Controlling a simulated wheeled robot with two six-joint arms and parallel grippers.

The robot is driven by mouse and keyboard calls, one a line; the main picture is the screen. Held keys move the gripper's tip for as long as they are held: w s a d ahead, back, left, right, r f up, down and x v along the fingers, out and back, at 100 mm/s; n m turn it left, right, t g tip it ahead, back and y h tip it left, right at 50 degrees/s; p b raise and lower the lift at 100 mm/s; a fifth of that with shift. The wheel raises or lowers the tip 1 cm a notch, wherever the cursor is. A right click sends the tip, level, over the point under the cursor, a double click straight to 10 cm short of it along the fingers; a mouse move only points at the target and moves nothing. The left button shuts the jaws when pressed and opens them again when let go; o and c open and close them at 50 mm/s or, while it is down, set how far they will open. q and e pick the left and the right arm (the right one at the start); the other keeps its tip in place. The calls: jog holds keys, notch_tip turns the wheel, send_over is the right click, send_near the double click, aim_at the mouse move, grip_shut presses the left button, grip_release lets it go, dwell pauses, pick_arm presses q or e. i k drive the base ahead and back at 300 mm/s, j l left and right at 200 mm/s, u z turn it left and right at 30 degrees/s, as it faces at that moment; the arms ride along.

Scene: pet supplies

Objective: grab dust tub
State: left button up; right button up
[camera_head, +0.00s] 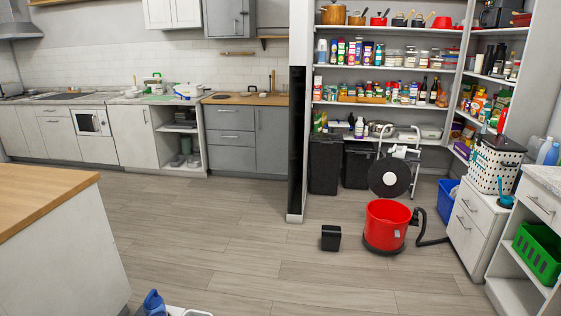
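A red, open-topped tub (387,222) with a dark base stands on the wood floor, right of the middle of the view. It looks like the dust tub of a vacuum cleaner. A black hose (432,241) lies on the floor at its right side. A round black disc-shaped part (389,178) shows just behind and above the tub, in front of a white step-frame; I cannot tell what it rests on. Neither of my grippers shows in this view.
A small black bin (331,237) stands left of the tub. Dark bins (325,166) and full shelves are behind. White drawers (470,229) and a blue crate (447,200) bound the right. A wood-topped counter (45,210) is at left. The floor in front is mostly clear.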

aim_at(331, 238)
jog(key=i, duration=1.7)
jog(key=i+j+z, duration=0.1)
jog(key=i+z, duration=0.25)
jog(key=i, duration=0.2)
jog(key=i+j+z, duration=0.3)
jog(key=i, duration=0.25)
jog(key=i+j+z, duration=0.35)
jog(key=i, duration=0.2)
